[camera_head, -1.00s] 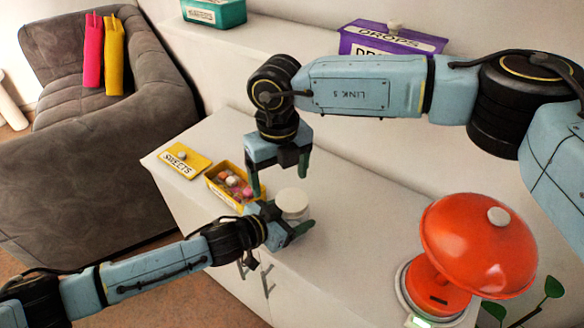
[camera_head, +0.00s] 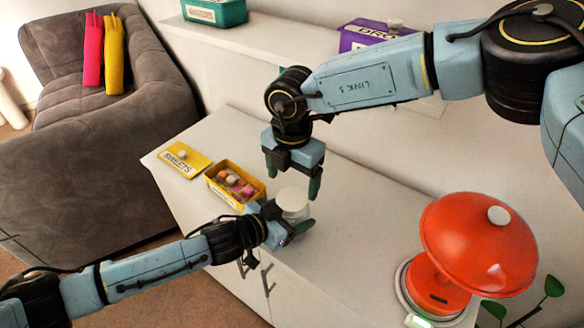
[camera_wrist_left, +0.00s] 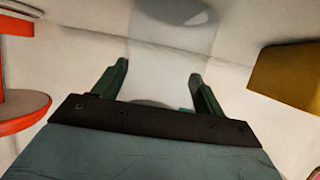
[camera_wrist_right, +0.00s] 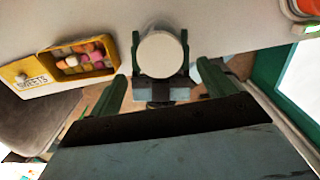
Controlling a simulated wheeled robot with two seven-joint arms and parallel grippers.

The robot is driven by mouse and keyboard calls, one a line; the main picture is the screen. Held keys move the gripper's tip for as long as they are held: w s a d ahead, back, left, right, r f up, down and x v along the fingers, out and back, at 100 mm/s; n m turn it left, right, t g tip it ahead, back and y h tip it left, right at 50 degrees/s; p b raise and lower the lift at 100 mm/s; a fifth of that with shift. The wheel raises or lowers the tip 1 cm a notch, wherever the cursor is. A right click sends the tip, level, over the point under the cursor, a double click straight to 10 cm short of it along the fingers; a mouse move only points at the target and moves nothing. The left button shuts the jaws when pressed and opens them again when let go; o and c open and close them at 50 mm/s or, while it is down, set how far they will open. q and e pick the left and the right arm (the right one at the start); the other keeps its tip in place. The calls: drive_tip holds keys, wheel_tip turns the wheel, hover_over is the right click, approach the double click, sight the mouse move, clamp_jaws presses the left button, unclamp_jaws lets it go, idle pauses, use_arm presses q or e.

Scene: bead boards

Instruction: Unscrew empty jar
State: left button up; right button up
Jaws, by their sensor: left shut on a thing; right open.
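The jar (camera_head: 296,212) is clear with a white lid (camera_head: 292,199). It stands upright on the white cabinet top, and the lid is on it. My left gripper (camera_head: 289,222) is shut on the jar from the front left; its fingers also show in the left wrist view (camera_wrist_left: 158,90). My right gripper (camera_head: 292,184) is open and empty, pointing down above the lid. In the right wrist view the lid (camera_wrist_right: 161,54) lies just beyond and between the open fingers (camera_wrist_right: 160,88). The inside of the jar is hard to see.
A yellow box (camera_head: 233,184) labelled SWEETS, with several sweets in it, stands left of the jar; its yellow lid (camera_head: 184,160) lies farther left. Purple (camera_head: 362,38) and teal (camera_head: 215,12) boxes sit on the ledge behind.

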sight(292, 199)
drive_tip(key=shift+f, duration=2.7)
drive_tip(key=c, duration=1)
drive_tip(key=n, duration=0.6)
drive_tip(key=shift+n, duration=0.4)
drive_tip(key=o, duration=1.1)
drive_tip(key=shift+r, duration=0.1)
